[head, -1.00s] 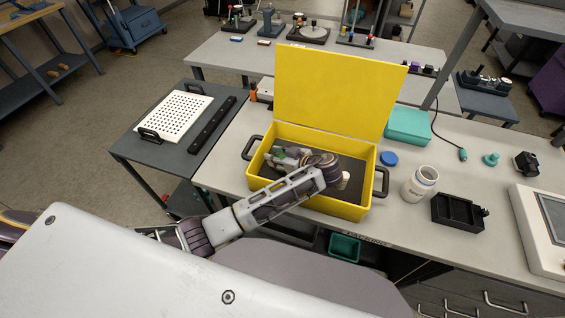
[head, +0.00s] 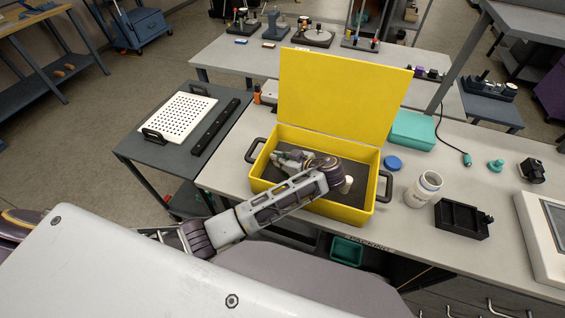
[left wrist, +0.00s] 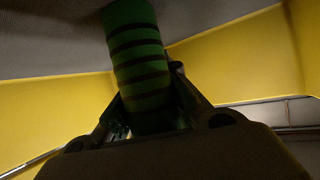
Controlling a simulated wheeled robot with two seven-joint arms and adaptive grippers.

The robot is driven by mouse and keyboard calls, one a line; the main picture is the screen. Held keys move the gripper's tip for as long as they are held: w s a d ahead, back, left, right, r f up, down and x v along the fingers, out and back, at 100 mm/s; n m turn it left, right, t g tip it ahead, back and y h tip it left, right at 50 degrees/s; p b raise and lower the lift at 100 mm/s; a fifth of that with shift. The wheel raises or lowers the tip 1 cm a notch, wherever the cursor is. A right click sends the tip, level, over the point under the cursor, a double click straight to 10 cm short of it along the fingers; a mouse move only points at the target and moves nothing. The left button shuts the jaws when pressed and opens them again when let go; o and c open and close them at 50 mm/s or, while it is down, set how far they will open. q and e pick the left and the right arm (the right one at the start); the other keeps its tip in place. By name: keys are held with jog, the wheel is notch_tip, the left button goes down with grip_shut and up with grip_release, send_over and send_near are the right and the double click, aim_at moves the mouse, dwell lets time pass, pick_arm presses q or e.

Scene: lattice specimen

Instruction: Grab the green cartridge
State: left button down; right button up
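The green cartridge (left wrist: 138,50) is a cylinder with dark bands. In the left wrist view it lies between the two fingers of my left gripper (left wrist: 150,100) and runs up toward the top edge. The fingers flank it closely, but I cannot tell whether they press on it. In the head view my left gripper (head: 284,159) points down into the open yellow box (head: 320,210), at its left inner side. The arm comes over the front wall and hides part of the inside, and the cartridge does not show clearly there. My right gripper is not in view.
The yellow lid (head: 342,95) stands raised behind the box. A white object (head: 347,184) is inside, right of my wrist. A blue cap (head: 392,163), a white jar (head: 424,189) and a black tray (head: 462,218) stand to the right. A perforated plate (head: 183,117) is at left.

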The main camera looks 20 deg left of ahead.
pick_arm(q)
jog(key=shift+r, duration=0.15)
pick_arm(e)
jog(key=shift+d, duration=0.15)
pick_arm(q)
jog(key=shift+r, duration=0.55)
notch_tip(320, 180, up, 9)
jog(key=shift+f, duration=0.2)
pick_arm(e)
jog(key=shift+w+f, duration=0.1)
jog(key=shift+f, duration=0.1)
pick_arm(q)
jog(key=shift+r, duration=0.1)
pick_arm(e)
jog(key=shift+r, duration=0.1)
